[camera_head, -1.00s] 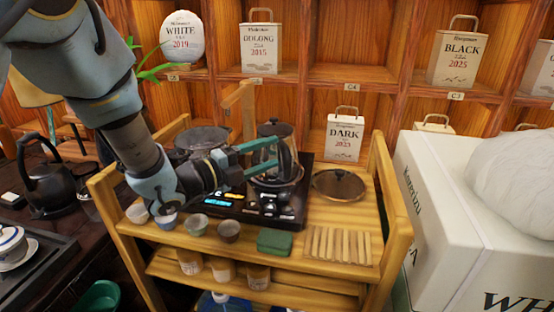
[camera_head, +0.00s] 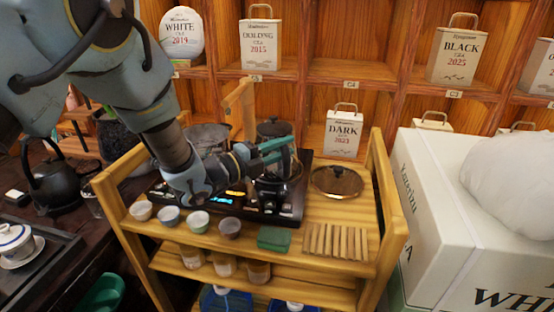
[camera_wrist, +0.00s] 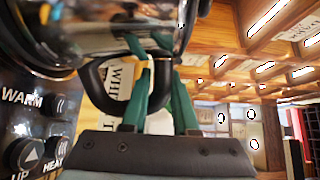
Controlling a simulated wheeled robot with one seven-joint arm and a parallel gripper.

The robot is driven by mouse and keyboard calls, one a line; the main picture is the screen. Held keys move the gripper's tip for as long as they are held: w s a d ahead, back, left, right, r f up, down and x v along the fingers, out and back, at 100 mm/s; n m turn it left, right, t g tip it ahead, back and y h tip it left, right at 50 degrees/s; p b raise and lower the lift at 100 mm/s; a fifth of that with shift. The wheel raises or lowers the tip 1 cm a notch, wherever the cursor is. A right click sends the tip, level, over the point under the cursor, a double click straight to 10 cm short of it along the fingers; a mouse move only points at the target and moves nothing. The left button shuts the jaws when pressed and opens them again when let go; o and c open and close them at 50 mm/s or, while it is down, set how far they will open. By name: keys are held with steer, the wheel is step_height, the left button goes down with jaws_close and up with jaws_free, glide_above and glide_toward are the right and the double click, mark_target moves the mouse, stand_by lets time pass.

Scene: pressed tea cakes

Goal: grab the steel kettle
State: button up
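The steel kettle (camera_head: 274,130) stands on the black heating unit on the wooden cart, with a dark lid and knob. My gripper (camera_head: 283,150) has its green fingers in front of it and hides much of its body. In the wrist view the shiny kettle body (camera_wrist: 110,35) fills the top, with its black loop handle (camera_wrist: 97,90) below. The green fingers of my gripper (camera_wrist: 160,70) reach up at the handle, with part of the black handle between them. A gap shows between the fingers; whether they press on the handle is unclear.
The black heating unit (camera_head: 290,207) has knobs and a lit display. A second pot (camera_head: 207,136) stands left behind my arm. Small cups (camera_head: 198,221), a green block (camera_head: 273,238), a slatted wooden rack (camera_head: 338,242) and a round lid (camera_head: 337,181) lie around it. A white box (camera_head: 440,200) stands right.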

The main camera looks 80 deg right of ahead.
jaws_close()
stand_by(0.8)
steer(key=shift+r, duration=0.15)
